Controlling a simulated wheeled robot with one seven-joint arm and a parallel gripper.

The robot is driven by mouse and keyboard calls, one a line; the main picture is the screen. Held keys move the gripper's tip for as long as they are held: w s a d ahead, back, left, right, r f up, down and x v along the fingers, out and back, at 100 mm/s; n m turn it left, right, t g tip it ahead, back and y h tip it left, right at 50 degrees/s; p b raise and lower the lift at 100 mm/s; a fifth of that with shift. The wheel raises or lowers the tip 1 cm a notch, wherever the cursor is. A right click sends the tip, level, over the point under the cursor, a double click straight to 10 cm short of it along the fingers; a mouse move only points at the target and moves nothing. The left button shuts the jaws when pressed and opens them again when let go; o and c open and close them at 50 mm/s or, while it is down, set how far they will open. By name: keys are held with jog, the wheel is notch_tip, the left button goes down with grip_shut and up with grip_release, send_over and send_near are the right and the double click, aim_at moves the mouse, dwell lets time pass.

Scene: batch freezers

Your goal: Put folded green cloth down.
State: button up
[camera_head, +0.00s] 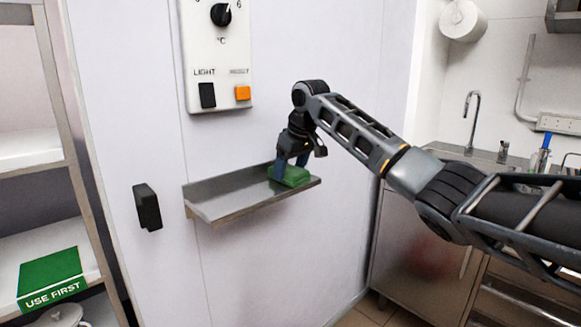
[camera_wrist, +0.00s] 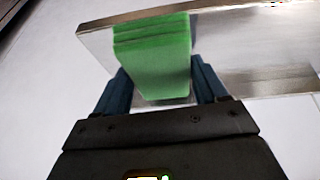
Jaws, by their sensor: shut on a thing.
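The folded green cloth (camera_head: 291,176) is at the right end of a small metal wall shelf (camera_head: 232,201) in the head view. My gripper (camera_head: 291,163) points down over the shelf and is shut on the cloth. In the wrist view the layered green cloth (camera_wrist: 153,55) sits between the two blue fingers of my gripper (camera_wrist: 163,85), with the metal shelf (camera_wrist: 255,55) behind it. The cloth is at the shelf surface, but I cannot tell whether its underside fully rests on it.
A control panel (camera_head: 217,50) with a knob and switches is on the wall above the shelf. A black handle (camera_head: 147,206) is to the left. The shelf's left part is bare. A rack (camera_head: 35,235) with a green "USE FIRST" sign (camera_head: 50,278) stands far left. A sink counter is right.

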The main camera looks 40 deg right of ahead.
jog(key=o, duration=1.2)
jog(key=shift+o, duration=0.2)
jog(key=v, duration=1.2)
jog(key=shift+b, duration=0.35)
